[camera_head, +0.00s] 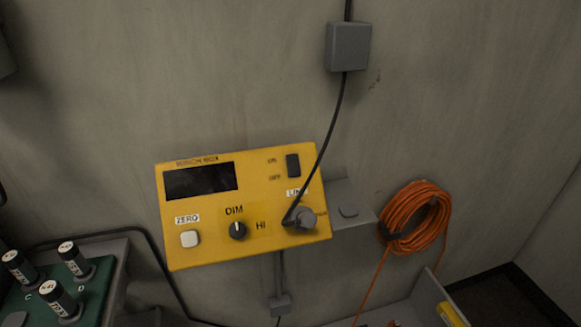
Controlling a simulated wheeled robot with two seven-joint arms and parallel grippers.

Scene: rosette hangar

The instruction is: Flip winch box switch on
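The yellow winch box (262,193) is mounted at the wall in the middle of the head view, slightly tilted in the picture. Its black rocker switch (293,165) is at the upper right of the panel, beside small on and off labels. Which way the rocker is set is too small to tell. The display (201,181) at the upper left is dark. Below are a white ZERO button (189,238), a black DIM–HI knob (237,230) and a grey plug (306,217) at the LINK label. Neither gripper is in view.
A black cable (331,125) runs from a grey wall box (348,47) down across the panel, passing close to the switch. An orange cord coil (415,217) hangs at right. A green board (92,290) with several labelled cylinders stands lower left.

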